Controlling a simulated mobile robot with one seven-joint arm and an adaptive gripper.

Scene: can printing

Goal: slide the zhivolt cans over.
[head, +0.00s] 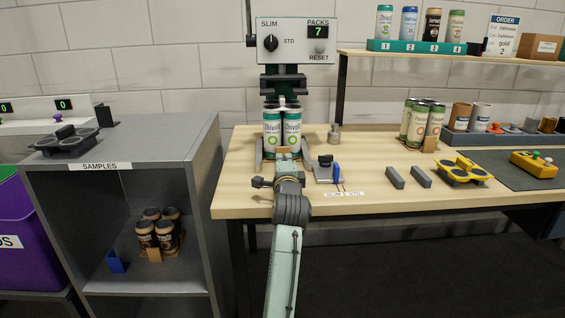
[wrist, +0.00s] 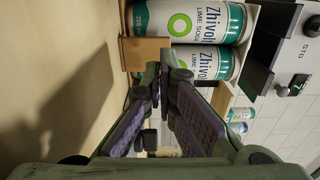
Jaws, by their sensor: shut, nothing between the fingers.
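The Zhivolt cans (head: 272,132) are white and teal lime soda cans, grouped upright on the wooden bench under the packing machine. Two of them show large in the wrist view (wrist: 190,22). A small brown block (head: 284,153) stands against the front of the group, and it also shows in the wrist view (wrist: 146,52). My gripper (wrist: 162,80) is shut and empty, its fingertips close to the block and the nearer can. I cannot tell whether they touch. In the head view my gripper (head: 287,166) is directly in front of the cans, and the rear cans are mostly hidden.
The machine panel (head: 295,41) reads 7 packs. Grey guides (head: 258,155) flank the cans. A blue-handled fixture (head: 330,172) sits just right. Green-and-white cans (head: 416,122), grey blocks (head: 394,178) and a yellow carrier (head: 463,173) lie farther right. The grey sample cabinet (head: 207,165) is left.

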